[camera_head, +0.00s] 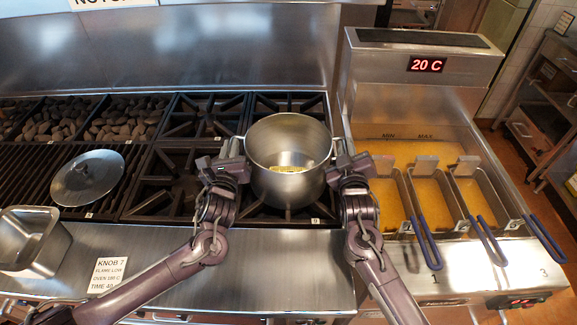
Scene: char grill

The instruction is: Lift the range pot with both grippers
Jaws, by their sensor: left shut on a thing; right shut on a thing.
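The range pot (287,188) is a tall steel pot at the front right of the range, upright and open at the top, with something yellowish on its inside bottom. My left gripper (229,163) is shut on the handle at its left side. My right gripper (347,160) is shut on the handle at its right side. The grippers mostly hide both handles. I cannot tell whether the pot's base touches the burner grate.
A fryer (420,85) with several blue-handled baskets stands close on the right. A round steel lid (88,178) lies on the grill at left. A steel pan (32,240) and a label card (107,274) sit on the front ledge. Empty burner grates (165,185) lie left of the pot.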

